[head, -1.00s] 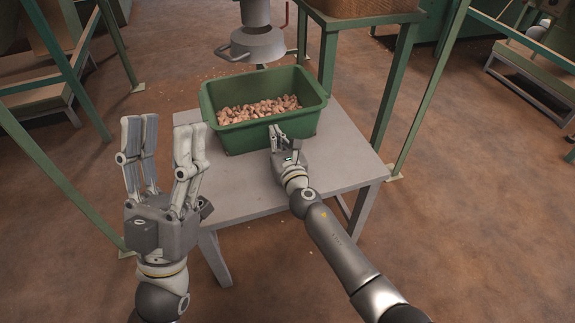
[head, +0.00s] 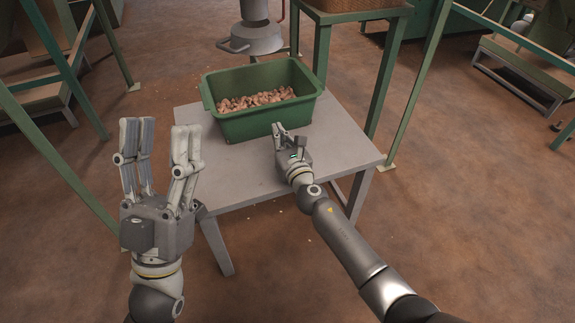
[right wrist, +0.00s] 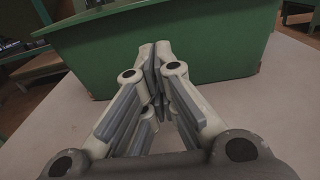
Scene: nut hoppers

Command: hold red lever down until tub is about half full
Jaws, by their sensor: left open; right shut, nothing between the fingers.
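The green tub (head: 243,128) stands on a grey table. Brown nuts (head: 256,101) cover its bottom and lie well below the rim; their exact depth is hard to tell. The grey hopper spout (head: 256,36) hangs just behind the tub. A thin red lever (head: 282,10) shows beside it at the top edge, partly cut off. My right gripper (head: 289,134) is shut and empty, low over the table in front of the tub. The tub's green wall also fills the right wrist view (right wrist: 215,45), beyond the closed fingertips (right wrist: 153,48). My left gripper (head: 158,124) is open and empty, left of the table.
The grey table (head: 335,160) is bare to the right of the tub. Green frame legs (head: 390,75) stand at its right and back. A brown basket (head: 355,5) sits on a green stand at the top. Scattered nuts lie on the floor behind the table.

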